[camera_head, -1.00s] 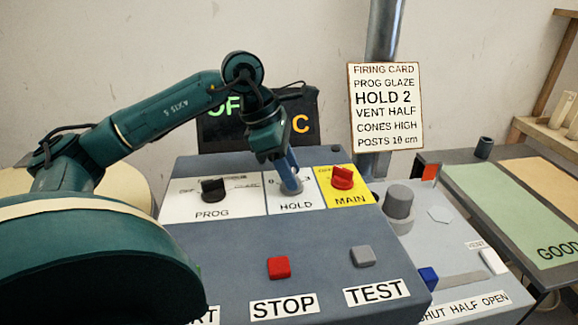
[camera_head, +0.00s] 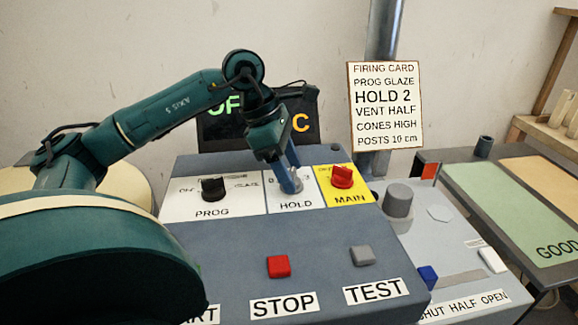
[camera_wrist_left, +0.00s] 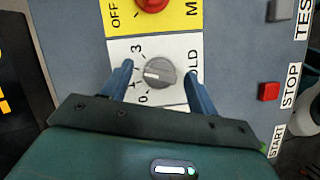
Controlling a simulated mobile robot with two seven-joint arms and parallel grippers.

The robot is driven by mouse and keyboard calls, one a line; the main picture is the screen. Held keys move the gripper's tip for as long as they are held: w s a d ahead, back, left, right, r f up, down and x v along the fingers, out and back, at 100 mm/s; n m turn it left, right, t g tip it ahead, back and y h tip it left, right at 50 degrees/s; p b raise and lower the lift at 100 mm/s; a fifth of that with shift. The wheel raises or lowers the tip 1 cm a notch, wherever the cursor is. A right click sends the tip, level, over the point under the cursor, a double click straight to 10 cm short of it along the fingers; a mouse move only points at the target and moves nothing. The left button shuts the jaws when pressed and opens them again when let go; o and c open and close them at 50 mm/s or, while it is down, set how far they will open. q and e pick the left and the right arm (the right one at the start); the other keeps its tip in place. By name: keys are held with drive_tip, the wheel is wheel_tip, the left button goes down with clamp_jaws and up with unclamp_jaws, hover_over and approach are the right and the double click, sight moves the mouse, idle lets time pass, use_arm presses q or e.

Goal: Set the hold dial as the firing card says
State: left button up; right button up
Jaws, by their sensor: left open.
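The grey hold dial (camera_wrist_left: 160,72) sits on its white HOLD plate (camera_wrist_left: 176,47); in the left wrist view the 0 and 3 of its scale show, and the marks between are partly covered by a finger. I cannot tell surely which number it points at. My left gripper (camera_wrist_left: 160,88) is open, its blue fingers on either side of the dial, apart from it in this view. In the head view the gripper (camera_head: 290,181) reaches down to the dial and largely hides it. The firing card (camera_head: 385,105) on the wall side reads HOLD 2. My right gripper is not in view.
The black PROG dial (camera_head: 213,189) is left of the HOLD plate and the red MAIN switch (camera_head: 342,177) right of it. The red STOP button (camera_head: 278,267) and grey TEST button (camera_head: 362,256) are in front. A dark display (camera_head: 220,130) stands behind.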

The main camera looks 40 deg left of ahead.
use_arm(q)
drive_tip(key=p+v, duration=0.2)
drive_tip(key=v, duration=1.1)
idle(0.4)
